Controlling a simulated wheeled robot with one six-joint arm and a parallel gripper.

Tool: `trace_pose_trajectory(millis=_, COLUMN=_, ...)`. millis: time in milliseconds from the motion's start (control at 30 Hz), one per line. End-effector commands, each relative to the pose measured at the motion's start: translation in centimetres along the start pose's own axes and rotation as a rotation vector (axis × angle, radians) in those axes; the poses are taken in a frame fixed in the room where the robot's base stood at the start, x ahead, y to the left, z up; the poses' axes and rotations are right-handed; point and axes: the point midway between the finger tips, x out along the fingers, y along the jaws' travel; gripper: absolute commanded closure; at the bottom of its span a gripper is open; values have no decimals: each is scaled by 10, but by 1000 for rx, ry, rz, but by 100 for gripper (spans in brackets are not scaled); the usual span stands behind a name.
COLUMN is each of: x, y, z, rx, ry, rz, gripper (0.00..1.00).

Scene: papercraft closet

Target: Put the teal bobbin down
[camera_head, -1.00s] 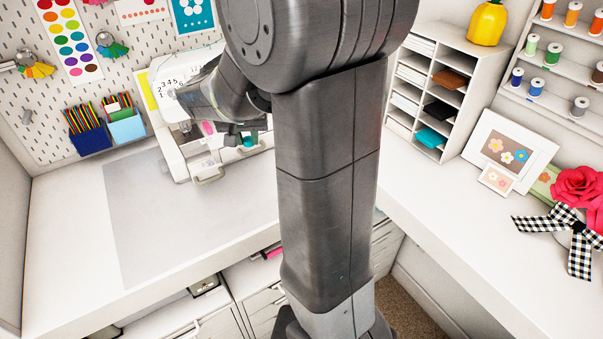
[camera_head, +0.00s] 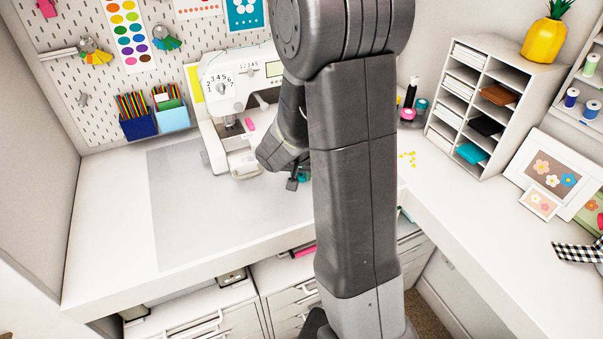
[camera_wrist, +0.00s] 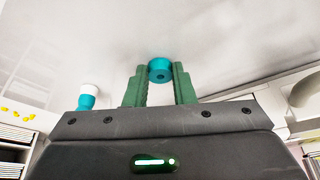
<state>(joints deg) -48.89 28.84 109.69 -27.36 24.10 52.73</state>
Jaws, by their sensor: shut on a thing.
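The teal bobbin (camera_wrist: 160,70) is a small round piece between the tips of my gripper's green fingers in the wrist view. My gripper (camera_wrist: 159,77) is shut on it. The white tabletop lies beyond the bobbin; I cannot tell whether they touch. In the head view my gripper (camera_head: 297,182) is low over the table, just right of and in front of the sewing machine (camera_head: 232,88), partly hidden by my arm. A bit of teal shows beside it there.
A white-and-teal item (camera_wrist: 88,96) stands left of my gripper in the wrist view. A grey mat (camera_head: 190,205) lies bare at the left.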

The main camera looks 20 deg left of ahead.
Motion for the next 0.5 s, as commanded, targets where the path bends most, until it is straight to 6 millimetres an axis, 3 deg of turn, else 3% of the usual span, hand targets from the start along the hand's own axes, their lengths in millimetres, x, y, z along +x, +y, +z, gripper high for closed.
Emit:
trace_pose_trajectory(millis=333, x=3, y=0, z=1, rx=0, ry=1, rz=-1, gripper=98)
trace_pose_trajectory(millis=367, x=3, y=0, z=1, rx=0, ry=1, rz=-1, gripper=75)
trace_pose_trajectory(millis=467, x=2, y=0, z=0, rx=0, ry=1, rz=-1, gripper=56)
trace_pose_trajectory(millis=500, x=2, y=0, z=0, rx=0, ry=1, rz=-1, gripper=55)
